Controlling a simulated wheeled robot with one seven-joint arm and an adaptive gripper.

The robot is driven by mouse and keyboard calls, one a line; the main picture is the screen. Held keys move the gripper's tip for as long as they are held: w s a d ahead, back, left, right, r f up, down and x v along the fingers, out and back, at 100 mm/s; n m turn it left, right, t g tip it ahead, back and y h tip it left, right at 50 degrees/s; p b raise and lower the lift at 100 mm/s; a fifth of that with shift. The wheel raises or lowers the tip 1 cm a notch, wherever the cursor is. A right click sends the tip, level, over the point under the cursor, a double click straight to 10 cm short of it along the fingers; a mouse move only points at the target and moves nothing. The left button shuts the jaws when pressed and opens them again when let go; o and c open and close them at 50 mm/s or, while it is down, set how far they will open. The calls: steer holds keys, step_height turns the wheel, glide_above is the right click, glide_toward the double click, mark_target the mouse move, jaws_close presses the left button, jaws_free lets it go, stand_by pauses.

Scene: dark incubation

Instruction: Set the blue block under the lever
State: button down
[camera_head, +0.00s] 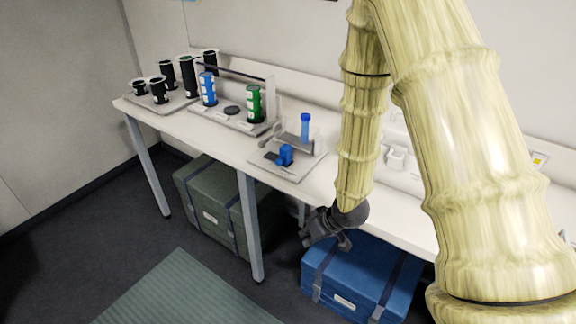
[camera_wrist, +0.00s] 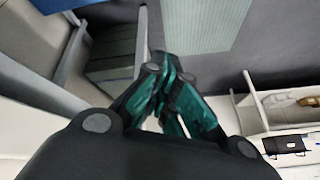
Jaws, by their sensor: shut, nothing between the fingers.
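A small blue block (camera_head: 286,154) is on a grey tray (camera_head: 270,165) near the front edge of the white table. Behind it on the same tray is a light grey stand (camera_head: 295,142) with an upright blue cylinder (camera_head: 305,127); I cannot tell which part is the lever. My gripper (camera_head: 325,240) is shut and empty, below the table's front edge and in front of the blue case. It is to the right of and lower than the block, apart from it. In the wrist view its teal-lit fingers (camera_wrist: 170,100) are together, above the floor.
A rack with a blue canister (camera_head: 208,89) and a green canister (camera_head: 254,103) stands to the left on the table. Several black containers (camera_head: 188,77) are at the far left. A blue case (camera_head: 362,280) and a green case (camera_head: 215,205) are on the floor. A table leg (camera_head: 250,228) stands between them.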

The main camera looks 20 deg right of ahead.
mark_target(283, 157)
steer(key=shift+n+t+y, duration=0.3)
steer(key=shift+n+t, duration=0.3)
steer(key=shift+n, duration=0.2)
steer(key=w+r, duration=0.2)
steer(key=r, duration=0.1)
steer(key=w+d+r, duration=0.1)
steer(key=w+r, duration=0.1)
steer(key=r, duration=0.2)
steer(key=w+d+r, duration=0.1)
steer(key=w+r, duration=0.1)
steer(key=r, duration=0.1)
steer(key=shift+w+r, duration=0.15)
steer(key=shift+r, duration=0.05)
steer(key=w+d+r, duration=0.1)
steer(key=w+r, duration=0.1)
steer(key=r, duration=0.3)
steer(key=w+d+r+n+t, duration=0.1)
steer(key=r, duration=0.5)
steer(key=shift+w+d, duration=0.35)
steer(key=shift+w, duration=0.05)
steer(key=shift+f, duration=0.1)
steer(key=x, duration=1.2)
steer(key=shift+w+a+r, duration=0.15)
steer(key=shift+w+r, duration=0.15)
steer(key=shift+w, duration=0.15)
steer(key=shift+w+a+f+p, duration=0.3)
steer(key=shift+w+f+p, duration=0.05)
steer(key=shift+w, duration=0.25)
